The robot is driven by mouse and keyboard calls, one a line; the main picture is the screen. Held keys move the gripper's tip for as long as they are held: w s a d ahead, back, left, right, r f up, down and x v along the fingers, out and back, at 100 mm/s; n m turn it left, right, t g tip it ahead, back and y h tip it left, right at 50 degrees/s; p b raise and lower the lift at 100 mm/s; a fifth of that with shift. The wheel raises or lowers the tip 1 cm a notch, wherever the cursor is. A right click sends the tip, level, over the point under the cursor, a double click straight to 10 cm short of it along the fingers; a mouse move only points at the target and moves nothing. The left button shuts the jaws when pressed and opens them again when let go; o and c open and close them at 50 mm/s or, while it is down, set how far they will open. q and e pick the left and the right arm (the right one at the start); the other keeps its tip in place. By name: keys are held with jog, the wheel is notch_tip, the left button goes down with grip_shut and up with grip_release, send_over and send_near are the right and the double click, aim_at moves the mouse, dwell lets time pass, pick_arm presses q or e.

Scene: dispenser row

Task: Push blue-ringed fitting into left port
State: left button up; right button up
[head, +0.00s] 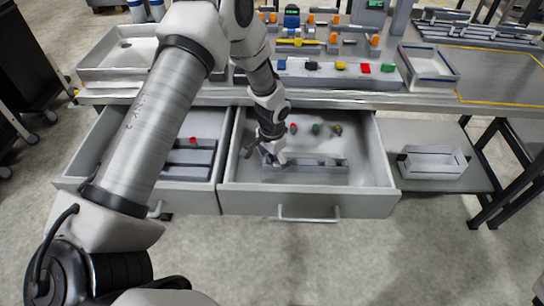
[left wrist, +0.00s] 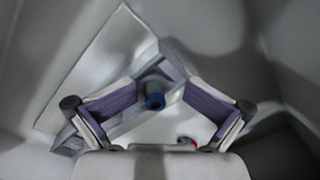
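The blue-ringed fitting (left wrist: 155,101) shows in the left wrist view between my open fingers, at a grey holder (left wrist: 127,122); I see no contact with the finger pads. In the head view my left gripper (head: 270,157) reaches down into the open middle drawer (head: 375,170), at the left end of a grey rack (head: 310,172). The fitting is not clearly visible there, hidden by my gripper and arm. I cannot single out the left port among the equipment on the bench. My right gripper is not in view.
Red (head: 293,128), green (head: 316,128) and olive (head: 338,129) pieces stand at the drawer's back. An open left drawer (head: 88,150) holds dark racks. The bench carries a strip (head: 325,75) with coloured blocks and a tray (head: 430,66).

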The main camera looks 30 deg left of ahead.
pick_arm(q)
jog(key=shift+a, duration=0.1)
jog(key=shift+s+d+r, duration=0.1)
jog(key=shift+d+r, duration=0.15)
jog(key=shift+r, duration=0.6)
jog(key=r, duration=1)
jog(key=shift+s+d+r, duration=0.1)
jog(key=shift+d+r, duration=0.1)
jog(key=shift+r, duration=0.3)
